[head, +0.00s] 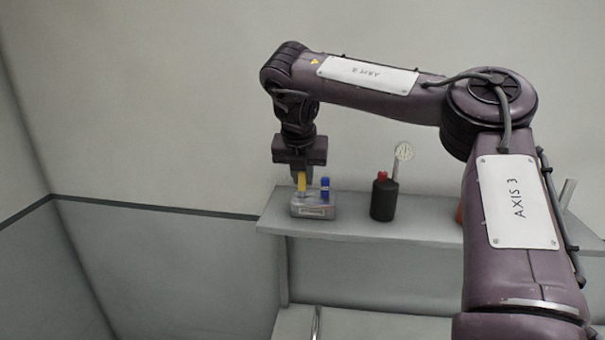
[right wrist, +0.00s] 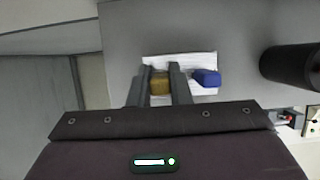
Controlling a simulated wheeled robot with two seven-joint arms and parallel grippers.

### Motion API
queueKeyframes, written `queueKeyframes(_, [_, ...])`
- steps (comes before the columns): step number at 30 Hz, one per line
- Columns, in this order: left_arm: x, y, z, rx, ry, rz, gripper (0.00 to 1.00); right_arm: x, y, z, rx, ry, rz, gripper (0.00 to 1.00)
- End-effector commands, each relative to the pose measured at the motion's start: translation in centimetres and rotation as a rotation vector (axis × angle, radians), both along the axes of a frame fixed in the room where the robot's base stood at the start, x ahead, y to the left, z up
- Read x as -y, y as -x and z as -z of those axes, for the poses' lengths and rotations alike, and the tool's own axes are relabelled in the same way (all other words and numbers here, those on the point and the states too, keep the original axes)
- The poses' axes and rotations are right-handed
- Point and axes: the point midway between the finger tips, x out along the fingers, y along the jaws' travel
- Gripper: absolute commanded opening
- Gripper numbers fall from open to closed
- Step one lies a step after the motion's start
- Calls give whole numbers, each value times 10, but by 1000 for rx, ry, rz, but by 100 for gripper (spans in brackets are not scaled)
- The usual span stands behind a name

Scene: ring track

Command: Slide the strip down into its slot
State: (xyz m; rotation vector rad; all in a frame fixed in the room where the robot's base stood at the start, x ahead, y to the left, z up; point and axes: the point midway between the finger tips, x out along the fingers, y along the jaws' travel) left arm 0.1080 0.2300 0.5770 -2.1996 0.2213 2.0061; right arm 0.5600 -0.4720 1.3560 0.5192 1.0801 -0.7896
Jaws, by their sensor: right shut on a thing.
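My right gripper (head: 303,170) points straight down over the left end of the shelf. It is shut on a yellow strip (head: 301,182), which stands upright at the left part of a grey box (head: 313,211). In the right wrist view the strip (right wrist: 160,85) sits between the two fingers (right wrist: 160,75), over the pale box (right wrist: 205,58). A blue piece (head: 325,186) stands upright in the box just right of the strip. The strip's lower end and the slot are hidden, so I cannot tell how deep the strip sits. My left gripper is not in view.
A black bottle with a red top (head: 382,197) stands on the shelf (head: 345,230), right of the box. A thin stick with a round pale head (head: 403,152) rises behind it. Bare shelf lies between box and bottle. A wall is close behind.

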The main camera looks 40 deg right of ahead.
Motion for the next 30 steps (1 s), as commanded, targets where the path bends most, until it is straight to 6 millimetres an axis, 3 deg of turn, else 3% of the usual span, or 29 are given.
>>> queueKeyframes(16, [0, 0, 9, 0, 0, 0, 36, 0, 0, 15, -1, 1, 0, 0])
queueKeyframes(17, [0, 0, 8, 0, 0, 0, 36, 0, 0, 14, 0, 0, 0, 20])
queueKeyframes(22, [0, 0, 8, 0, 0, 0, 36, 0, 0, 14, 0, 0, 0, 42])
queueKeyframes(30, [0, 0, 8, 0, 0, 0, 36, 0, 0, 13, 1, 1, 0, 43])
